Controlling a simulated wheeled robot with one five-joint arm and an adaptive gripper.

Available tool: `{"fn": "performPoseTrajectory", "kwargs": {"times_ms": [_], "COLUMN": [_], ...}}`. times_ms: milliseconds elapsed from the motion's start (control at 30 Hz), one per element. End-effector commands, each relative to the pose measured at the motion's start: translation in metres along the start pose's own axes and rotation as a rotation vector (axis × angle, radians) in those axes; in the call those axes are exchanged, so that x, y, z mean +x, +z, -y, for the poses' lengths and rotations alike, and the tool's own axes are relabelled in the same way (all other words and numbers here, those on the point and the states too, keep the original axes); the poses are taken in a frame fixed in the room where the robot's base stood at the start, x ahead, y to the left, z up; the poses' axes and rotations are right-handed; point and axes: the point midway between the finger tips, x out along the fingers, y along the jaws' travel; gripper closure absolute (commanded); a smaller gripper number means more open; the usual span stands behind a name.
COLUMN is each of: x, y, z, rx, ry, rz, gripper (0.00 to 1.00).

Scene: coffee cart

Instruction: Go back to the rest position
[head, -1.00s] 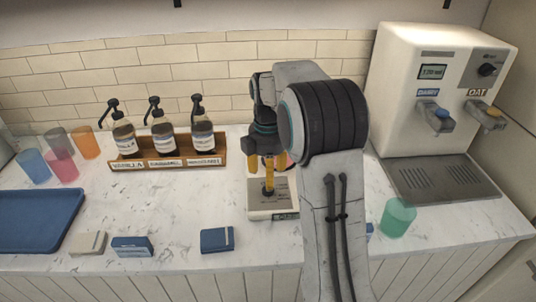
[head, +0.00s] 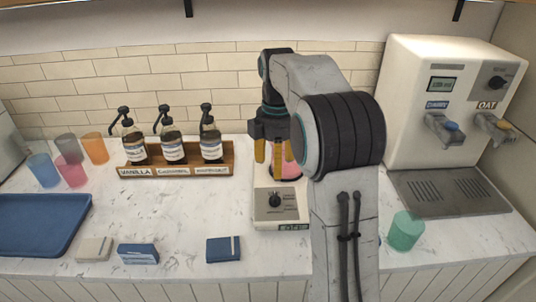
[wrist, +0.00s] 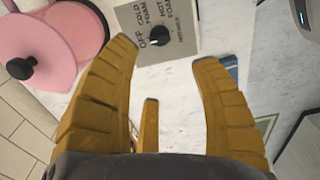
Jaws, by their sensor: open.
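My gripper (head: 270,160) hangs above the back of the milk frother base (head: 275,203), its yellow fingers pointing down. In the wrist view my gripper (wrist: 165,85) is open with nothing between its fingers. The frother base has a black knob (head: 274,200), which also shows in the wrist view (wrist: 159,36) next to OFF and COLD FOAM labels. A pink pitcher (head: 291,169) stands on the back of the base, partly hidden by my fingers and arm. In the wrist view the pink pitcher (wrist: 62,47) and its black-knobbed lid lie to the left.
A wooden rack (head: 180,170) with three syrup bottles stands left of the frother. Several colored cups and a blue tray (head: 35,225) are further left. Small boxes lie along the front edge. A green cup (head: 405,231) and a milk dispenser (head: 440,105) are at right.

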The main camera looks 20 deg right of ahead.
Motion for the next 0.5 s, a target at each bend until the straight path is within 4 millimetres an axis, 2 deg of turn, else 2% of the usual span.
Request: {"fn": "performPoseTrajectory", "kwargs": {"times_ms": [267, 367, 500], "x": [0.0002, 0.0003, 0.0002], "y": [0.0000, 0.0000, -0.0011], "z": [0.0000, -0.0001, -0.0072], "rx": [0.000, 0.069, 0.258], "ry": [0.000, 0.000, 0.030], "rz": [0.000, 0.000, -0.009], "gripper": [0.42, 0.42, 0.42]}}
